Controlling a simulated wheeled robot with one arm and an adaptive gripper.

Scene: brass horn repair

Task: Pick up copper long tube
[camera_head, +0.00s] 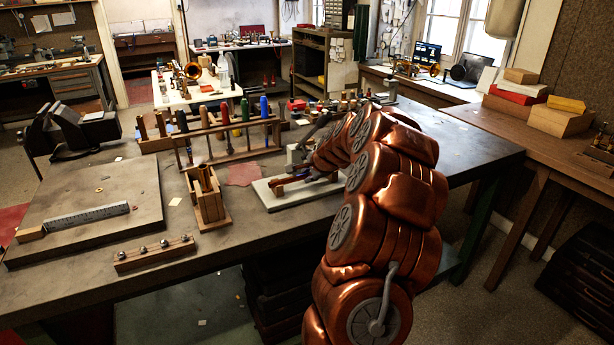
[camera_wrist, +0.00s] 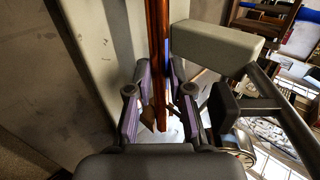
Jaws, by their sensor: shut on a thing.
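The copper long tube (camera_wrist: 158,50) runs from the top of the wrist view down between the fingers of my gripper (camera_wrist: 160,100). The fingers are shut on it near its lower end in that view. In the head view my gripper (camera_head: 298,175) is low over a pale flat board (camera_head: 285,204) on the workbench, at the end of my outstretched arm. I cannot tell whether the tube touches the board.
A pale block (camera_wrist: 215,48) stands right of the tube. On the workbench (camera_head: 110,284) are a wooden tool rack (camera_head: 232,156), a small wooden stand (camera_head: 208,200), a steel ruler (camera_head: 87,217), and a vise (camera_head: 72,132).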

